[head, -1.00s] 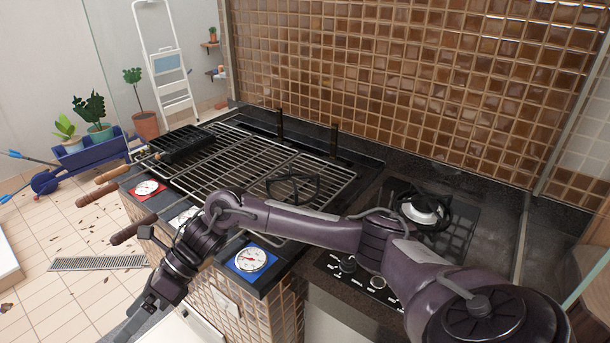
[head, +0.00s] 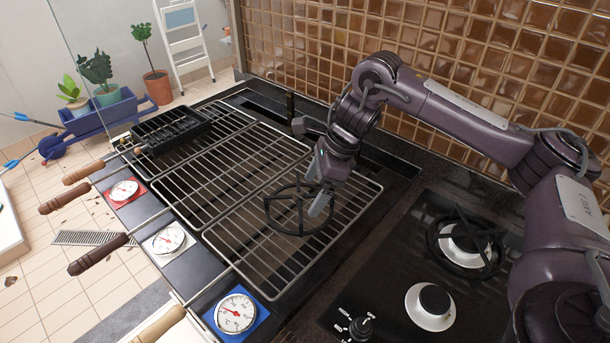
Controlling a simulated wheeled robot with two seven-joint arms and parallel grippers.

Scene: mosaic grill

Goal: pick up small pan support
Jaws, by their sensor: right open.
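The small pan support (head: 284,229), a round black metal ring with inner spokes, lies on the nearest grill rack (head: 240,255). My right gripper (head: 318,195) points down at the ring's right side. Its fingers are apart, and one finger overlaps the ring in the picture. I cannot tell whether it touches the ring. My left gripper is not in view.
A gas hob (head: 395,270) with burners and a larger pan support (head: 466,243) lies to the right. A black grill basket (head: 172,128) sits on the far rack. Wooden handles (head: 98,254) stick out at the left. A tiled wall (head: 330,50) stands behind.

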